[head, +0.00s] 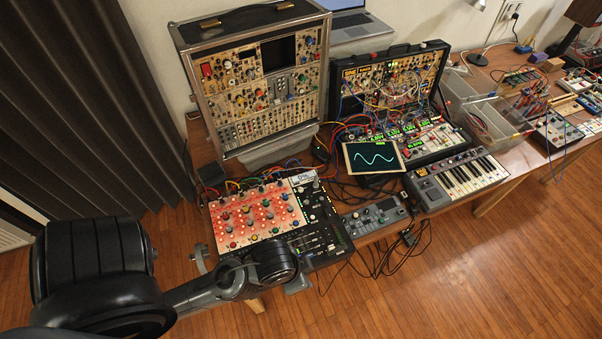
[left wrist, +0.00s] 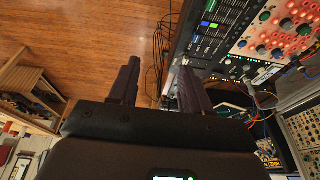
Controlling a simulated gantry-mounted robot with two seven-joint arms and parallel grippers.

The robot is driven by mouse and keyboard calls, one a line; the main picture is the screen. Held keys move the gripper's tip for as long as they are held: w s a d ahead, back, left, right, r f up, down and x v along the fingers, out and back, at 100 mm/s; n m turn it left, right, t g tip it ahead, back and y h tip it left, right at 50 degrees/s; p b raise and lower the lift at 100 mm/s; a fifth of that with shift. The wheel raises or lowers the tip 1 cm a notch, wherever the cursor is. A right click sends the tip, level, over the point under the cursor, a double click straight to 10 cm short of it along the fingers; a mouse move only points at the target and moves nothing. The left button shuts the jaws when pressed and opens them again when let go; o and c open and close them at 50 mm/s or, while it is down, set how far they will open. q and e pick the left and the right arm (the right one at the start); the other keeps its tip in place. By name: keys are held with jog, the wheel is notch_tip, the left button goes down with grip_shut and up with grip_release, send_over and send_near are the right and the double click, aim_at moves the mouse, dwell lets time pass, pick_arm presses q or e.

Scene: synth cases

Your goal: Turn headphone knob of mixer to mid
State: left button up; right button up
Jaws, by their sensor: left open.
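The mixer (head: 318,238) lies at the near left end of the table, with a red knob panel and a black section with faders and small knobs. In the left wrist view the mixer (left wrist: 222,32) fills the upper right, faders and coloured knobs showing. I cannot tell which knob is the headphone one. My left gripper (left wrist: 158,68) is open and empty, its two dark fingers apart. The right finger appears close beside the mixer's edge; contact cannot be told. My right gripper is not in view.
A small display (head: 305,180) reading 0% stands at the mixer's back edge. A tall modular synth case (head: 260,80) is behind it. A small grey device (head: 375,217) and a keyboard (head: 460,178) are to the right.

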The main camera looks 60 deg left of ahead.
pick_arm(q)
notch_tip(320, 180, up, 8)
jog(key=p, duration=0.6)
jog(key=n+g+b, duration=0.1)
jog(key=n+g, duration=0.3)
jog(key=n, duration=1.9)
send_near(301, 189)
jog(key=f+b, duration=0.1)
jog(key=f, duration=0.5)
jog(key=shift+s+f+b, duration=0.2)
jog(key=shift+f+b, duration=0.15)
jog(key=shift+f, duration=0.05)
jog(key=shift+d+f, duration=0.1)
jog(key=shift+f, duration=0.85)
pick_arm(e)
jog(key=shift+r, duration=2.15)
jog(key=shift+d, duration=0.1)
pick_arm(q)
grip_shut()
